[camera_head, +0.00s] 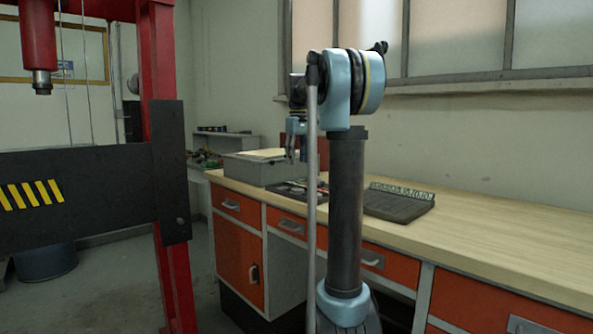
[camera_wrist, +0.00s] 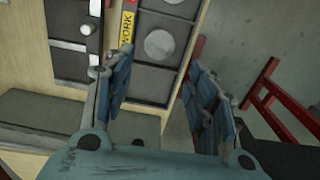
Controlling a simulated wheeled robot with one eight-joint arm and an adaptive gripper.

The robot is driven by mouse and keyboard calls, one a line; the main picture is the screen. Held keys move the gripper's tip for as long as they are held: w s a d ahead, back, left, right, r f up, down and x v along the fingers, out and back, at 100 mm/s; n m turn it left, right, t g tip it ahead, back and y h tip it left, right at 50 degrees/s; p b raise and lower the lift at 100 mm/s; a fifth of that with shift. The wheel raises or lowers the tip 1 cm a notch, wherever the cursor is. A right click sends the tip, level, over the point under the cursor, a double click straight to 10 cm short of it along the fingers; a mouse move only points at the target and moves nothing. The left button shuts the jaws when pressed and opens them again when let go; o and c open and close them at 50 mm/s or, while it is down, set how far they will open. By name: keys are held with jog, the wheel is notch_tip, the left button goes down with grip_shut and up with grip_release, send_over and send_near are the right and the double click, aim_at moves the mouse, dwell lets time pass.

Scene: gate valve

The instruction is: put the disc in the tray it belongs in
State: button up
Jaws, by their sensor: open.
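In the wrist view two grey round shapes show in separate dark compartments of a long tray (camera_wrist: 154,78). The nearer disc (camera_wrist: 160,44) lies between and beyond my fingertips, and the other is cut by the top edge. I cannot tell whether each is a loose disc. A yellow and red label reading "WORK" (camera_wrist: 128,25) runs along this tray's left side. My gripper (camera_wrist: 162,62) is open and empty, its blue-padded fingers spread apart. In the head view my gripper (camera_head: 297,145) hangs above the bench near a dark tray (camera_head: 288,188).
A second dark tray (camera_wrist: 70,48) with a pale cylindrical piece (camera_wrist: 87,28) lies left. The wooden bench (camera_head: 480,225) has a grey box (camera_head: 250,168) and a dark rack (camera_head: 397,206). Its right part is clear. A red press frame (camera_head: 163,90) stands left.

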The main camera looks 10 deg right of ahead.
jog(key=shift+r, duration=0.25)
jog(key=shift+s, duration=0.1)
jog(key=s+f+m+t, duration=0.1)
jog(key=s+f+m, duration=0.1)
jog(key=s+f, duration=0.7)
jog(key=s+f+m, duration=0.1)
jog(key=s+f, duration=0.4)
jog(key=s, duration=0.8)
jog(key=s+f+m+t, duration=0.1)
jog(key=s+f+m, duration=0.2)
jog(key=s+f, duration=1.3)
notch_tip(320, 180, down, 5)
jog(key=shift+s+a+r+m, duration=0.2)
jog(key=shift+s+m, duration=0.1)
jog(key=shift+s, duration=0.1)
